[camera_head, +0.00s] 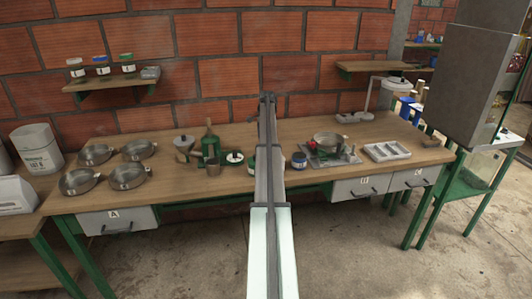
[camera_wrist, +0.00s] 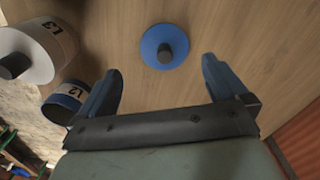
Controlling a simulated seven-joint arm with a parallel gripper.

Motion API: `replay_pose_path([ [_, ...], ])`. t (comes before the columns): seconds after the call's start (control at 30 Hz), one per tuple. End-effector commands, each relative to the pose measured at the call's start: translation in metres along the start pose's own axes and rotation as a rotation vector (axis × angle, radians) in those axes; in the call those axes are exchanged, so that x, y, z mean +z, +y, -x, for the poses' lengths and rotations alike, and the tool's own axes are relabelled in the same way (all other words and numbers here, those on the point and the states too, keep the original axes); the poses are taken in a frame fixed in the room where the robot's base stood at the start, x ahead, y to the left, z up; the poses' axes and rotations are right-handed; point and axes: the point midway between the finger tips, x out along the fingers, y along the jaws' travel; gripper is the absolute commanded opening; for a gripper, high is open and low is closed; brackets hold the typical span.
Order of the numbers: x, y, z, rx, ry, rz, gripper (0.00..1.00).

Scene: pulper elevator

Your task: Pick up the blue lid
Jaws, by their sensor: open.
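The blue lid (camera_wrist: 157,42) is a round blue disc with a dark knob, lying on the wooden table (camera_wrist: 240,45) in the wrist view. My gripper (camera_wrist: 162,65) is open above the table, its two dark blue fingers apart on either side of the lid's near edge. Nothing is held. The jar marked L2 (camera_wrist: 68,97) stands left of the left finger, open at the top with a blue label. In the head view I cannot make out the blue lid; my arm covers the middle of the table.
The jar marked L3 (camera_wrist: 38,52), with a white lid and dark knob, is close to L2. In the head view, metal pans (camera_head: 128,176) are at left. A burner with a pan (camera_head: 330,141) and a white tray (camera_head: 386,151) are at right. A brick wall (camera_head: 225,80) stands behind.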

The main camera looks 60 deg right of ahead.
Motion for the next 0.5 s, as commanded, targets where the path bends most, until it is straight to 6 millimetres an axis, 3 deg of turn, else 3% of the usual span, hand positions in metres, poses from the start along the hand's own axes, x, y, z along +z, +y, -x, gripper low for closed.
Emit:
replay_pose_path([
  [0.27,0.000,-0.003,-0.017,0.001,-0.001,0.000,1.00],
  [0.5,0.001,-0.006,-0.048,0.001,-0.001,0.000,1.00],
])
